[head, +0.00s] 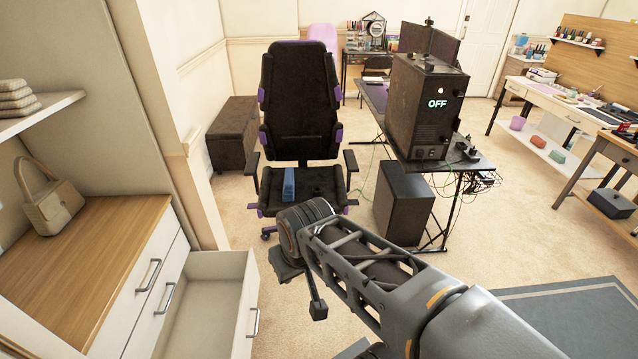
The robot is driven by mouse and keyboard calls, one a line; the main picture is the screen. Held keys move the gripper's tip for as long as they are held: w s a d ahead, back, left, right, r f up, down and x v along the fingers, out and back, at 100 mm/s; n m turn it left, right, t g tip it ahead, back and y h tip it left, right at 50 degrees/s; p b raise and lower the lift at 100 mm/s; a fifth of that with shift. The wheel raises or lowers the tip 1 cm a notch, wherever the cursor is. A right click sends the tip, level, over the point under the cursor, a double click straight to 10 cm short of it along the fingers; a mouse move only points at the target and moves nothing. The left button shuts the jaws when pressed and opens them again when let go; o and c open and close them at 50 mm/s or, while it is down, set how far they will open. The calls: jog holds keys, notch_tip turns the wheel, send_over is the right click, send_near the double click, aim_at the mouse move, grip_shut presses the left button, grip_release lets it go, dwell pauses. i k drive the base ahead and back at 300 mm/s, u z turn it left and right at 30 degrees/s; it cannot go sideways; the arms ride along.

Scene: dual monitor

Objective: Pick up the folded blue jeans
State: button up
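A small folded blue item (289,184), which looks like the folded jeans, lies on the seat of the black and purple office chair (300,108), left of the seat's middle. My arm reaches in from the lower right, and its wrist joint is in front of the seat's near edge. My gripper (290,264) hangs below the wrist, lower in the picture than the blue item and apart from it. It is partly hidden by the arm, so I cannot tell whether its fingers are open or shut.
An open, empty-looking drawer (205,306) juts out at lower left, beside a wooden-topped cabinet (75,262) with a handbag (50,198). Right of the chair stand a desk with a black computer case (420,108) and a dark box (403,203).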

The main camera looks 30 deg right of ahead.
aim_at(288, 194)
jog(key=z, duration=1.6)
jog(key=k, duration=0.7)
jog(key=u, duration=0.95)
jog(key=i, duration=1)
jog(key=z, duration=0.1)
